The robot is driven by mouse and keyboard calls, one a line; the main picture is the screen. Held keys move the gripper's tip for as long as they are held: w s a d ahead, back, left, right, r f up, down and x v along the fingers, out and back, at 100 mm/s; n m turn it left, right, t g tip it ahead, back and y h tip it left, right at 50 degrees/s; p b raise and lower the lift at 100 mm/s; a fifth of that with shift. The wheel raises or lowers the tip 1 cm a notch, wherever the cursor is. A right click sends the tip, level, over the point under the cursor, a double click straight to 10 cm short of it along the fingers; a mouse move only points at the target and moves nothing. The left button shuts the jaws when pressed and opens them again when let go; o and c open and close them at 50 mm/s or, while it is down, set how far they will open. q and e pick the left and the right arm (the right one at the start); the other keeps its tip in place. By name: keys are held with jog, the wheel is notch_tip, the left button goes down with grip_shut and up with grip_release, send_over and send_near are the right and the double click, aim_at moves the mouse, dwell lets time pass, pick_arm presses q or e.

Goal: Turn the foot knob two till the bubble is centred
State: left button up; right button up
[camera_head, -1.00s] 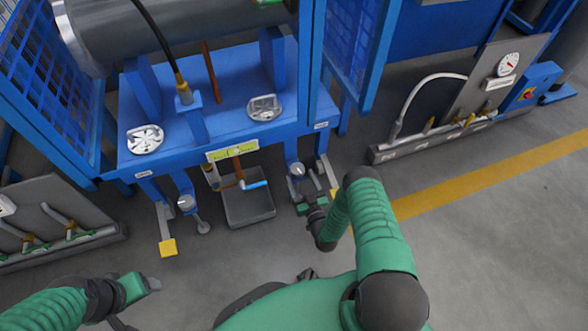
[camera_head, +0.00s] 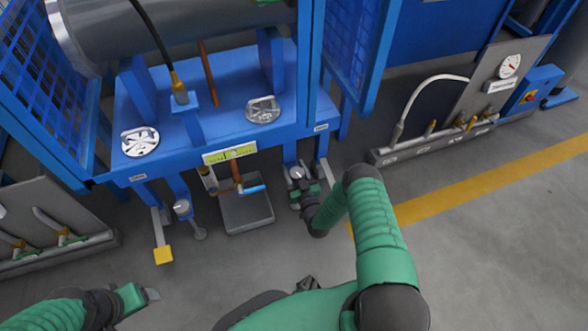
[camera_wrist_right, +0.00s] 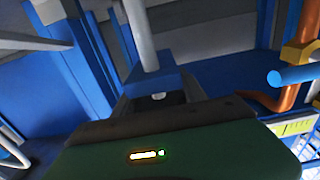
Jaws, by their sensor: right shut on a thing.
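The right-hand foot knob (camera_head: 296,173), with a pale round top, stands under the right front of the blue frame. My right gripper (camera_head: 303,188) is at this knob and shut on it. Its jaws are partly hidden by my wrist. In the right wrist view a grey shaft (camera_wrist_right: 143,38) and a blue block (camera_wrist_right: 152,80) stand just beyond the dark jaws (camera_wrist_right: 157,98). The yellow-green level (camera_head: 229,153) is on the frame's front edge; its bubble is too small to place surely. My left gripper (camera_head: 143,295) hangs empty over the floor at lower left.
The other foot knob (camera_head: 182,207) stands to the left. A grey tray (camera_head: 247,215) sits on the floor between the feet, below a copper pipe with a blue handle (camera_head: 253,189). A yellow-ended pedal (camera_head: 163,255) sticks out at left. The floor in front is clear.

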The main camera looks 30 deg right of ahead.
jog(key=c, duration=0.3)
jog(key=shift+h, duration=0.3)
jog(key=shift+s+m+h+p, duration=0.1)
jog(key=shift+m+h+p, duration=0.3)
jog(key=shift+m+h, duration=0.2)
jog(key=m+g+h, duration=0.2)
jog(key=h, duration=0.1)
jog(key=shift+s+d+p, duration=0.1)
jog(key=shift+d+p, duration=0.2)
jog(key=m+g+h, duration=0.2)
jog(key=shift+s+d+f+h, duration=0.1)
jog(key=shift+s+d+h, duration=0.15)
jog(key=shift+h, duration=0.15)
jog(key=shift+s+d+m+g+h+b, duration=0.1)
jog(key=shift+m+g+h+b, duration=0.1)
jog(key=shift+m+g+h, duration=0.45)
jog(key=shift+s+d+m+g+h+b, duration=0.1)
jog(key=shift+m+g+h+b, duration=0.1)
jog(key=shift+m+g+h, duration=0.4)
